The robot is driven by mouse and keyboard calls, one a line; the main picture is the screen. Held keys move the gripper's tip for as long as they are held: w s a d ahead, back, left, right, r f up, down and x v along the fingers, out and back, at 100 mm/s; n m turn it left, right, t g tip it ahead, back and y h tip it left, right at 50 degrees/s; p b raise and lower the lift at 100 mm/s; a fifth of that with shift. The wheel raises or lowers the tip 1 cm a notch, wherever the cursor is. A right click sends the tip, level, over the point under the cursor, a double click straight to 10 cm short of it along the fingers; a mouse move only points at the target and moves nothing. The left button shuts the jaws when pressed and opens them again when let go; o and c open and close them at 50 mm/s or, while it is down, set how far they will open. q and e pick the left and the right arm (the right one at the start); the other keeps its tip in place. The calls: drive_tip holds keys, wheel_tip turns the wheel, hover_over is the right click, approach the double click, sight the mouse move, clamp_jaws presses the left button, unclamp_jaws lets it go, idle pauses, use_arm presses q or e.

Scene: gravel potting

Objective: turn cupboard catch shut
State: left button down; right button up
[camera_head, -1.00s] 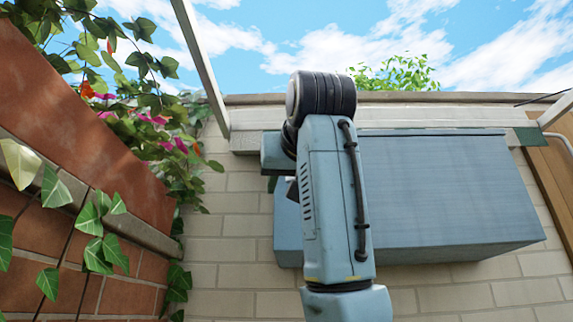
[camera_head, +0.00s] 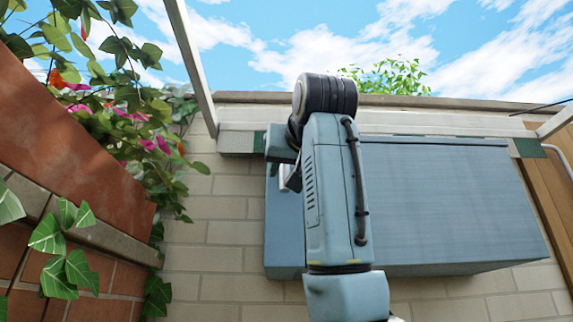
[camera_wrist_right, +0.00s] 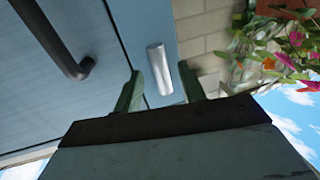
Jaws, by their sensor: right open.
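The blue cupboard (camera_head: 440,195) hangs on a pale brick wall in the head view, its left part behind my right arm. In the wrist view, the cupboard's blue front (camera_wrist_right: 100,85) fills the left side. A short silver catch (camera_wrist_right: 159,68) stands near the cupboard's edge, close to a seam. My right gripper (camera_wrist_right: 158,72) is open, with one green finger on each side of the catch in that view. Whether the fingers touch it I cannot tell. In the head view, the wrist hides the fingertips. My left gripper is not in view.
A dark bar handle (camera_wrist_right: 62,45) sticks out from the cupboard front, left of the gripper in the wrist view. A brick planter wall (camera_head: 60,190) with ivy and flowers (camera_head: 130,115) stands at the left. Pale brick wall (camera_head: 225,240) shows between planter and cupboard.

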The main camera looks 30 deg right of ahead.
sight(284, 178)
drive_tip(key=shift+x, duration=1.25)
drive_tip(key=shift+s, duration=0.1)
clamp_jaws()
